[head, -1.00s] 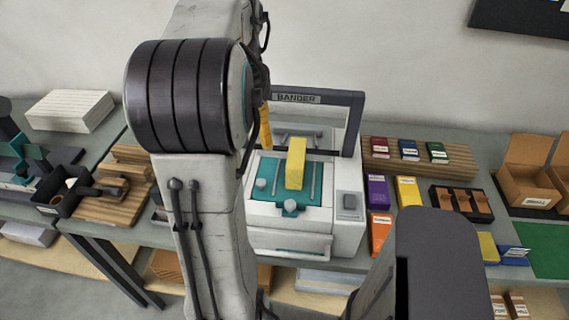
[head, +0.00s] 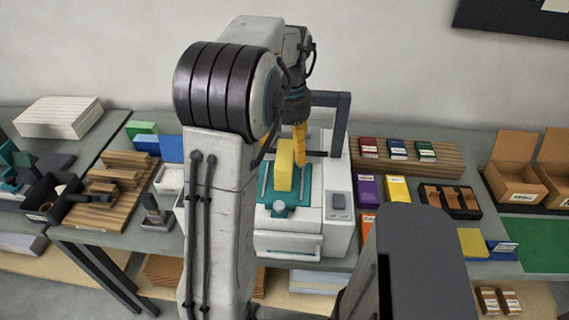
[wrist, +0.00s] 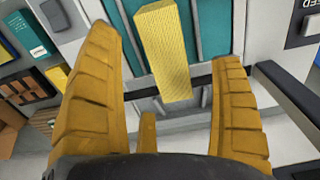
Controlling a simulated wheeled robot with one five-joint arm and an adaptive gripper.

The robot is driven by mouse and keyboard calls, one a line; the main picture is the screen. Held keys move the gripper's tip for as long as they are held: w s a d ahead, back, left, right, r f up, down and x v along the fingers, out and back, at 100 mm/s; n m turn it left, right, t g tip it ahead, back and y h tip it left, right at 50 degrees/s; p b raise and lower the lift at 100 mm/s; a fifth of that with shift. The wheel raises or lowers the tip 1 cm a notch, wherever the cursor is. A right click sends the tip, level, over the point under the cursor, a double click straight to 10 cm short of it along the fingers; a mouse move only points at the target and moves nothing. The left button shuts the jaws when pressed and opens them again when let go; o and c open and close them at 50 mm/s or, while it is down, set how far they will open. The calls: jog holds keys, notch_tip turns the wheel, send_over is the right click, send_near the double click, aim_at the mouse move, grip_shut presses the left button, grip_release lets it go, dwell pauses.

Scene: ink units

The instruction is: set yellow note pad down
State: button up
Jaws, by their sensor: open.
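The yellow note pad (head: 284,168) stands on the teal bed (head: 263,190) of the white bander machine, under its dark arch. In the wrist view the note pad (wrist: 163,55) shows as a long textured yellow block over the teal bed. My gripper (head: 299,150) is over the machine, at the pad's upper right in the head view. In the wrist view my gripper (wrist: 163,45) has its two orange-yellow fingers spread wide, with the pad between their tips and visible gaps on both sides. My arm hides part of the machine's left side.
The bander's dark arch (head: 343,125) rises close to my gripper. To the right are a wooden rack (head: 440,162) with small boxes, purple (head: 370,190) and yellow (head: 397,188) boxes, a black tray (head: 465,202) and open cartons (head: 515,165). A wooden stepped rack (head: 105,205) stands left.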

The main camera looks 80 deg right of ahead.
aim_at(289, 154)
jog(key=shift+f, duration=1.65)
jog(key=shift+c, duration=0.4)
jog(key=c, duration=1.3)
